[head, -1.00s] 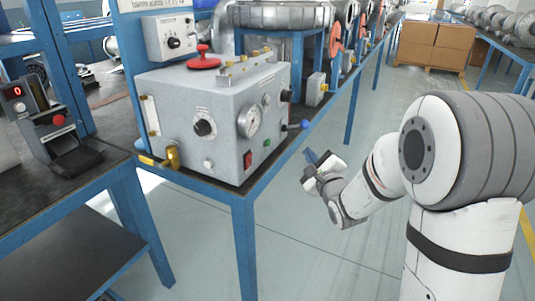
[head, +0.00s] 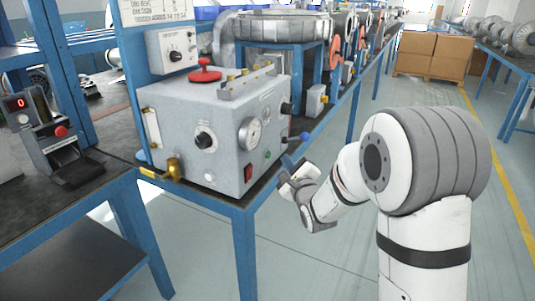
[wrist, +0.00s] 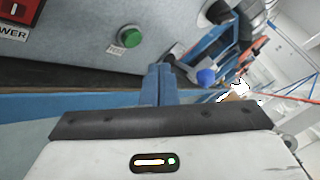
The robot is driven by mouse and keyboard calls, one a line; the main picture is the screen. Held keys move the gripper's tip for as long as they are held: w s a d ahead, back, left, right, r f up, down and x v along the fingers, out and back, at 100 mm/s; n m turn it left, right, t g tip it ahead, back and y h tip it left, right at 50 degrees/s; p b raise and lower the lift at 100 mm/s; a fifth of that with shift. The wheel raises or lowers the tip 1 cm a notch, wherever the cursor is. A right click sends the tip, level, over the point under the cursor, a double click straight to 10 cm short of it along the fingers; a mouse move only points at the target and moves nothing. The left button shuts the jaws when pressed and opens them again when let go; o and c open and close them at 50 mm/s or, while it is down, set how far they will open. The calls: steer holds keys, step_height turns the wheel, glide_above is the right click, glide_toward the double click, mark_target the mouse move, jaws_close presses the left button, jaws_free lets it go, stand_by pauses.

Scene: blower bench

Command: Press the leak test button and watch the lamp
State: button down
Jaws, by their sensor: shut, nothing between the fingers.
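The grey test box (head: 180,112) stands on the bench. On its front is a small green button (head: 267,155), right of the red power switch (head: 248,173). The wrist view shows the green button (wrist: 130,37) closer, beside a small label too blurred to read, and part of the red switch (wrist: 20,8). My gripper (head: 286,158) is just right of the box's front corner. In the wrist view its blue fingers (wrist: 158,82) are together, empty, below and right of the green button and apart from it. I cannot pick out a lit lamp.
A blue-ball lever (head: 304,136) juts from the box's right side, close to my gripper; it also shows in the wrist view (wrist: 205,77). A brass fitting (head: 175,168) sticks out at the box's lower left. The floor right of the bench is open.

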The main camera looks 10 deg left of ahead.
mark_target(268, 155)
steer(key=shift+w+a, duration=0.2)
steer(key=shift+a, duration=0.35)
steer(key=shift+w+a, duration=0.2)
steer(key=shift+a, duration=0.3)
stand_by(1.1)
steer(key=shift+a+b, duration=0.15)
steer(key=shift+b, duration=0.25)
steer(key=shift+a, duration=0.25)
steer(key=shift+w+a+b, duration=0.15)
steer(key=shift+a+b, duration=0.2)
steer(key=shift+b, duration=0.05)
stand_by(0.4)
stand_by(0.3)
steer(key=shift+s+d+b, duration=0.25)
steer(key=shift+d+b, duration=0.15)
steer(key=shift+d, duration=0.35)
